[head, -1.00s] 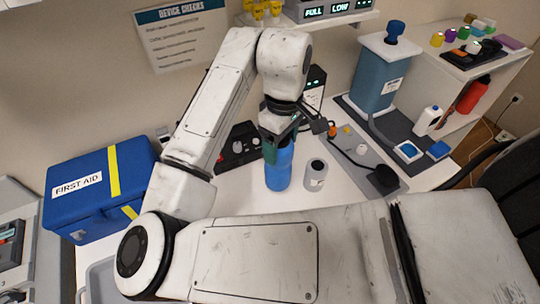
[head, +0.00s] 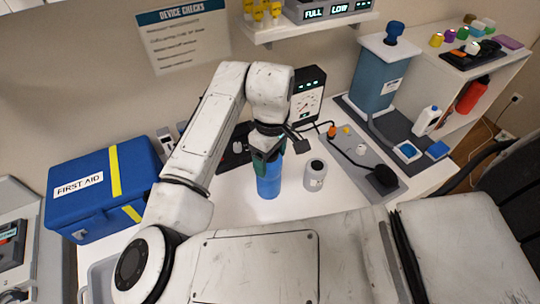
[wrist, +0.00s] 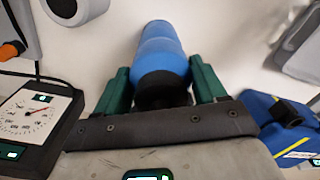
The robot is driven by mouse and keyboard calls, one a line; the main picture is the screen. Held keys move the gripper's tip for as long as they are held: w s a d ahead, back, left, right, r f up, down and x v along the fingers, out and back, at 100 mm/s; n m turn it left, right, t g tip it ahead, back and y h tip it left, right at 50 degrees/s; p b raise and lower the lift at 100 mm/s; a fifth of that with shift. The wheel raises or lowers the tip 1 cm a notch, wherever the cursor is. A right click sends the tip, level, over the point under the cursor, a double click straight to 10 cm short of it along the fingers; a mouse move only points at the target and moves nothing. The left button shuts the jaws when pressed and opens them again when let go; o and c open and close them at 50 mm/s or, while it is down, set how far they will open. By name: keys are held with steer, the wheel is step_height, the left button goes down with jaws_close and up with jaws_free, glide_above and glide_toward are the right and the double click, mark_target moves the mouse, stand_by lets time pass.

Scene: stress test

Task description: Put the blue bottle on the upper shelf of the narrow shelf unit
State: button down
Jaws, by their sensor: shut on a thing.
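The blue bottle (head: 269,182) is upright over the white table, left of a small grey canister. My gripper (head: 266,155) is shut on its upper part from above. In the wrist view, the bottle (wrist: 163,48) lies between the two green fingers of my gripper (wrist: 160,72), with its dark cap close to the palm. I cannot tell whether its base touches the table. A white shelf unit (head: 497,75) stands at the right, with small items on top and a red bottle inside. I cannot tell if it is the narrow unit.
The grey canister (head: 315,174) stands close to the right of the bottle. A gauge box (head: 308,95) is behind it. A blue first aid box (head: 90,195) is at the left. A blue-grey tank (head: 380,78) stands before the shelf unit. A wall shelf (head: 310,27) is above.

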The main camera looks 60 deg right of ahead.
steer(key=shift+c, duration=0.4)
jaws_free()
steer(key=shift+r, duration=0.1)
